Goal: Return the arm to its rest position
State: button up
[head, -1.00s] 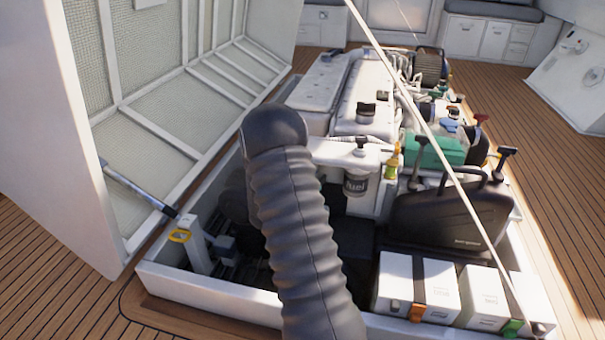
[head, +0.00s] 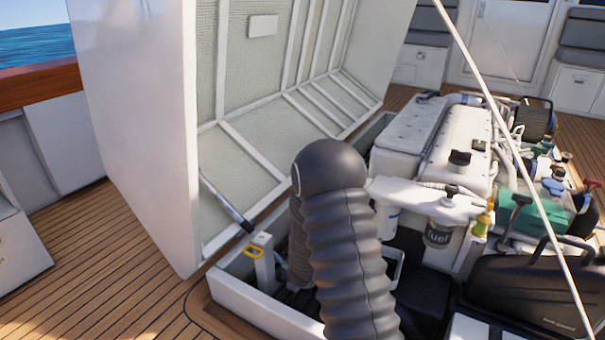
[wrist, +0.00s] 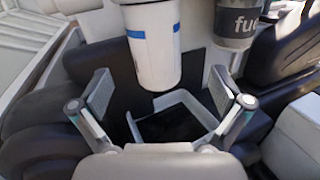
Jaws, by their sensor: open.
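My gripper (wrist: 160,112) shows in the wrist view with its two fingers spread wide and nothing between them. Beyond the fingers is a white filter canister (wrist: 152,45) with a blue stripe, and below it an open-topped white tray (wrist: 203,105) with a dark inside. In the head view my arm (head: 348,255), in its dark ribbed sleeve, rises from the bottom edge and bends over into the engine hatch. It hides my gripper in that view.
The raised hatch lid (head: 260,130) stands left of the arm, held by a strut (head: 228,203). The engine (head: 440,140), a fuel filter (head: 438,235) and a black case (head: 530,290) lie to the right. The wooden deck (head: 110,270) at left is clear.

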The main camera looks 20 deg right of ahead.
jog(key=s+f+m+g+y, duration=0.2)
jog(key=s+f+m+g, duration=0.35)
jog(key=s, duration=0.25)
jog(key=s+a+r+m+g+y+p, duration=0.1)
jog(key=s+a+r+m+g+y, duration=0.1)
jog(key=s+a+r+m+y, duration=0.3)
jog(key=s+a+m+g+y+p, duration=0.1)
jog(key=s+m+g, duration=0.2)
jog(key=s, duration=0.3)
jog(key=s+a+r+m+t+y+p, duration=0.2)
jog(key=a+r, duration=0.4)
jog(key=r, duration=0.3)
jog(key=s+a+r+m+t+y+p, duration=0.3)
jog(key=a+r, duration=0.3)
jog(key=r, duration=0.3)
jog(key=s+a+r+m+t+y+p, duration=0.2)
jog(key=s+a+r+m+t+y, duration=0.1)
jog(key=r, duration=0.6)
jog(key=s+a+t+y, duration=0.1)
jog(key=a+t, duration=0.1)
jog(key=a, duration=0.1)
jog(key=shift+r+p, duration=0.2)
jog(key=shift+p, duration=0.2)
